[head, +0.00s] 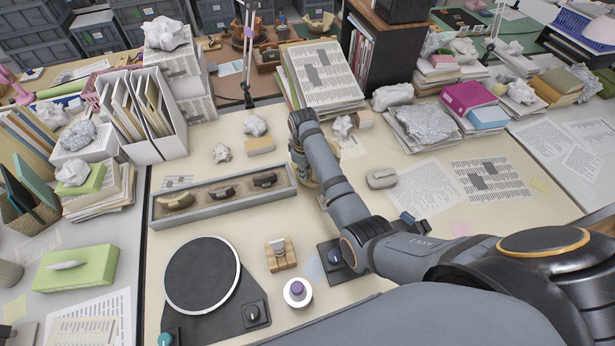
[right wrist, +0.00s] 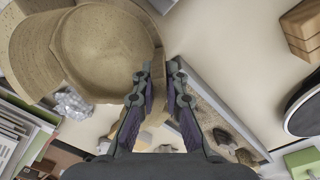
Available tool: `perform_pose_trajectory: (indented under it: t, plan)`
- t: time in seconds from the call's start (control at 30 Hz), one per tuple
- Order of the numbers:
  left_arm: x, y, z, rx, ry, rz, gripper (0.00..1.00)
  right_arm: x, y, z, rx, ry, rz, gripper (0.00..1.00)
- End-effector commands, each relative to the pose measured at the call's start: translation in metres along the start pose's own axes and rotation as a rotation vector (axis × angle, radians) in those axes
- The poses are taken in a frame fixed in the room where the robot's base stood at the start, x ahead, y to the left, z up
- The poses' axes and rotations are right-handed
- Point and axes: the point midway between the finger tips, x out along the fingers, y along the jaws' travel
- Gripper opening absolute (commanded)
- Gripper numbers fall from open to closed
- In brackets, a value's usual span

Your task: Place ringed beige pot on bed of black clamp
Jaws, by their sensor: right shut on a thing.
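The ringed beige pot (right wrist: 105,50) fills the upper left of the right wrist view, close to the camera. My right gripper (right wrist: 161,68) is shut on its edge there. In the head view my right gripper (head: 309,176) is just past the right end of the long tray, mostly hidden by its own arm; the pot cannot be made out clearly. A black fixture (head: 332,258), which may be the black clamp, stands on the table, partly covered by my right arm. My left gripper is not in view.
A round black turntable (head: 203,272), a wooden block stand (head: 280,254) and a white jar with a purple top (head: 297,290) stand in front. Paper stacks line the back. A grey mouse (head: 382,179) lies to the right.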

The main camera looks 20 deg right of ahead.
Motion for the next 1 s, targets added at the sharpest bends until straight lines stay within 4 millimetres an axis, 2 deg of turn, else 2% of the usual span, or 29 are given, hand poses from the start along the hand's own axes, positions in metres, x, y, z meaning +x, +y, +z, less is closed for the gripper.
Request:
perform_pose_trajectory:
  t: [0.07,0.3,0.67,0.7,0.87,1.0]
  plan:
    - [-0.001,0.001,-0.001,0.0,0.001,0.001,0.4,0.002,0.001,-0.001,0.001,0.002,0.003,0.0]
    - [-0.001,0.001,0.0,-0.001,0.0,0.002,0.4,0.033,0.0,-0.001,0.002,0.002,0.003,0.0]
    - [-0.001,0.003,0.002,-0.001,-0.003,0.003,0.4,0.037,0.0,-0.001,0.001,0.003,0.003,0.0]
    - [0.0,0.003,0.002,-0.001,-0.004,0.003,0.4,0.04,-0.001,0.0,0.001,0.0,0.0,0.12]
    - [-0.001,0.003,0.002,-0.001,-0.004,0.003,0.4,0.039,-0.001,0.0,0.001,0.0,0.0,0.34]
    - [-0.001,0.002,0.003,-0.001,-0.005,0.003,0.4,0.039,-0.001,0.0,0.001,0.0,0.0,0.34]
